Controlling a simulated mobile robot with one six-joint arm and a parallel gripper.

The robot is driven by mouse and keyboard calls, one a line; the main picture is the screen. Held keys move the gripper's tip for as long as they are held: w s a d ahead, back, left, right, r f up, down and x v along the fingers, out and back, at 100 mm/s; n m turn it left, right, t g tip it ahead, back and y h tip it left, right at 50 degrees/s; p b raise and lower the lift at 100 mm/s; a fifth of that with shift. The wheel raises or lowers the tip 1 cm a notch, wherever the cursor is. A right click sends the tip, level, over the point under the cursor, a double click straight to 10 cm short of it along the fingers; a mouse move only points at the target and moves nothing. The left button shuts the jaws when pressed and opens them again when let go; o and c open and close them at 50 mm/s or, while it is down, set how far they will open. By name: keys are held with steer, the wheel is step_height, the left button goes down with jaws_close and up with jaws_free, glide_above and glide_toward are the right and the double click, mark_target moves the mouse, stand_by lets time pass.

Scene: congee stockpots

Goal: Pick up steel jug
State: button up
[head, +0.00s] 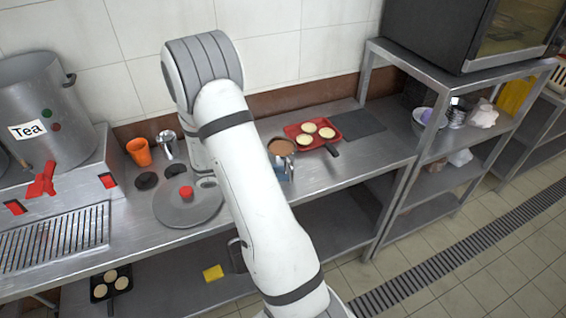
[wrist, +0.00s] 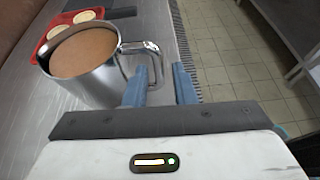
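A steel jug (head: 291,162) full of brown liquid stands on the steel counter (head: 345,170), right of my arm. In the wrist view the jug (wrist: 90,82) is upright at the left, its handle (wrist: 156,58) pointing right. My gripper (wrist: 160,85) is open, with its two blue fingers apart and the handle's outer part showing between them. I cannot tell whether either finger touches the handle. In the head view my gripper (head: 284,172) is mostly hidden by my arm and the jug. A smaller steel vessel (head: 166,146) stands at the back, left of my arm.
A red tray (head: 298,140) with round pale pieces lies behind the jug, with a dark mat (head: 357,124) to its right. An orange cup (head: 139,152), a round lid (head: 175,208) and a tea pot (head: 45,110) are left of my arm. Shelving (head: 430,150) stands at right.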

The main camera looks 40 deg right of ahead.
mark_target(292, 175)
steer(key=x, duration=0.2)
steer(key=p+x, duration=0.1)
steer(key=x, duration=0.2)
steer(key=shift+w+d+f, duration=0.1)
steer(key=shift+f, duration=0.3)
jaws_close()
